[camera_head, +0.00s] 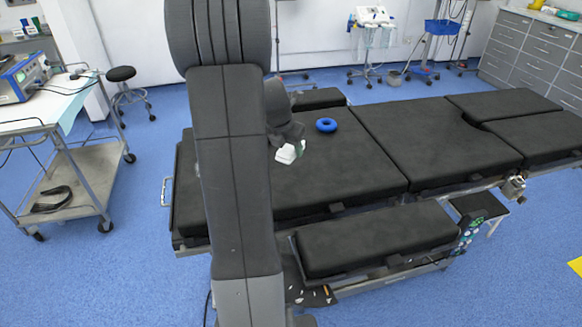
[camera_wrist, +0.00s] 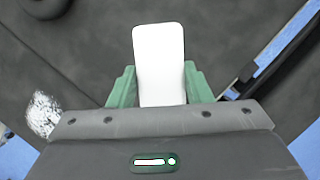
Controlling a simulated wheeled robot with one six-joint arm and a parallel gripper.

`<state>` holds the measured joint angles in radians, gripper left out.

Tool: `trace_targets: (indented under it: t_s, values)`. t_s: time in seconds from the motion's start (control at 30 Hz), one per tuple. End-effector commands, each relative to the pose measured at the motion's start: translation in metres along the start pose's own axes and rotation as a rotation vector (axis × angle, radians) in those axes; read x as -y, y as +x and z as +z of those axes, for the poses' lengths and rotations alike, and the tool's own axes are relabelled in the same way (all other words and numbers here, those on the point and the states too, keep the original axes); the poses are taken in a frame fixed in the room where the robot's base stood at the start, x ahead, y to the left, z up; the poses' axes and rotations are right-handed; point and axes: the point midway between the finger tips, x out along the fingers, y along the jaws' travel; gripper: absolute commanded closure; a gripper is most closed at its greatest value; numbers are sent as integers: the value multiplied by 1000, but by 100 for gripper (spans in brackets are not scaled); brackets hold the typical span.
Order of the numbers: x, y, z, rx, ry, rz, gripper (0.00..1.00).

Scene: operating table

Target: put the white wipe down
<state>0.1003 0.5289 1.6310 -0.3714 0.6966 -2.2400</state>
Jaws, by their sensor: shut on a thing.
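The white wipe (camera_wrist: 158,50) is a flat white piece with rounded corners. It sits between the green fingers of my gripper (camera_wrist: 160,82) in the wrist view and sticks out past their tips. In the head view the wipe (camera_head: 287,154) shows as a small white shape beside my arm, over the left part of the black operating table (camera_head: 345,175). My gripper (camera_head: 297,146) is shut on it there, partly hidden by my arm. Whether the wipe touches the table top I cannot tell.
A blue ring (camera_head: 326,125) lies on the table behind and right of the wipe. A crumpled, speckled whitish thing (camera_wrist: 43,113) shows at the left of the wrist view. The black padding right of the wipe is clear. A trolley (camera_head: 65,165) stands at left.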

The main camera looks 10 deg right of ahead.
Motion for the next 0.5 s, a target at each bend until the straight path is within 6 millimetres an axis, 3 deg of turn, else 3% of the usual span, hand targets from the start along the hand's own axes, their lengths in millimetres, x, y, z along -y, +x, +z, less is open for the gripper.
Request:
trace_targets:
  t_s: [0.2, 0.5]
  values:
    - [0, 40, -17, -3, 0, -2, 74]
    - [0, 66, -28, -3, 0, -1, 74]
